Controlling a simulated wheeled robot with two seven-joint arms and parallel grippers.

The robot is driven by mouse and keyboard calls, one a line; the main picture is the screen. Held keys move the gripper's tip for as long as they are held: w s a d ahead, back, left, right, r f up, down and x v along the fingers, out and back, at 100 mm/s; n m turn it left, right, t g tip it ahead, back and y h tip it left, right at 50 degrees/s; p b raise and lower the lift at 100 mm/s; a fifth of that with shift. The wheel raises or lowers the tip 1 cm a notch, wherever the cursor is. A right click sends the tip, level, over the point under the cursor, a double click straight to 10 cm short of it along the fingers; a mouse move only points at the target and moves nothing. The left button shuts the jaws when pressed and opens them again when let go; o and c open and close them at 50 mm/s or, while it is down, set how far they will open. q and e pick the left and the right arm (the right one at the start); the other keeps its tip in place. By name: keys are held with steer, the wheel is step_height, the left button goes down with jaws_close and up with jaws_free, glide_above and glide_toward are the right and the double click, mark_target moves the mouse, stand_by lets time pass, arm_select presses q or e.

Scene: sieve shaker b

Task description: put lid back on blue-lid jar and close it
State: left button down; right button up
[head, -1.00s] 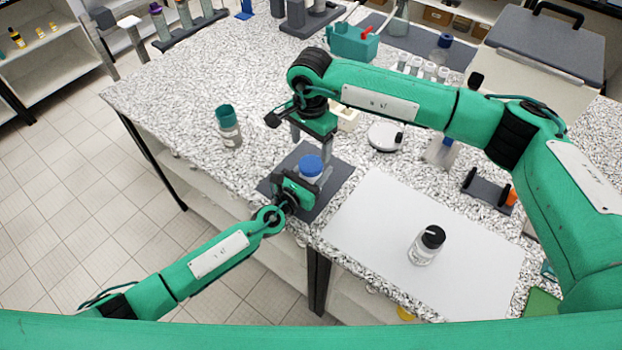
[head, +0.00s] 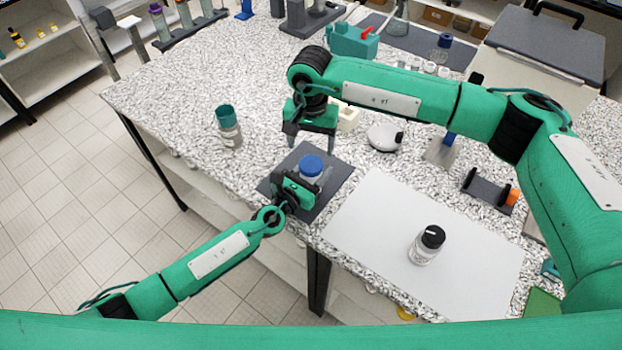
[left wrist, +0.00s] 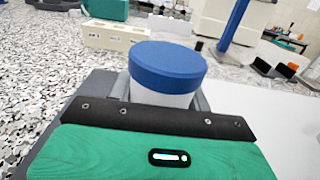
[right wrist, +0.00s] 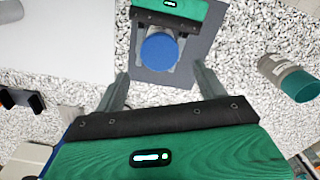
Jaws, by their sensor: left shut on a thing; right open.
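The jar (left wrist: 160,98) stands upright on a dark grey mat (head: 331,190), with the blue lid (head: 311,166) sitting on its top. The lid looks level in the left wrist view (left wrist: 168,65); whether it is screwed tight cannot be told. My left gripper (head: 308,181) is shut on the jar's body from the near left side, below the lid. My right gripper (head: 311,145) is open and empty, above and behind the jar. In the right wrist view its fingers (right wrist: 160,88) are spread, with the blue lid (right wrist: 160,50) beyond them, apart from both.
A black-lidded jar (head: 427,245) stands on a white sheet (head: 380,230) at right. A teal-capped bottle (head: 229,127) stands left of the mat. A white round device (head: 384,138) and a cream block (head: 347,118) lie behind. Bare counter lies between bottle and mat.

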mark_target(311, 163)
step_height(311, 163, down, 7)
steer(key=shift+f, duration=0.1)
stand_by(0.3)
steer(key=c, duration=1)
steer(key=shift+m, duration=0.3)
steer(key=m, duration=1.2)
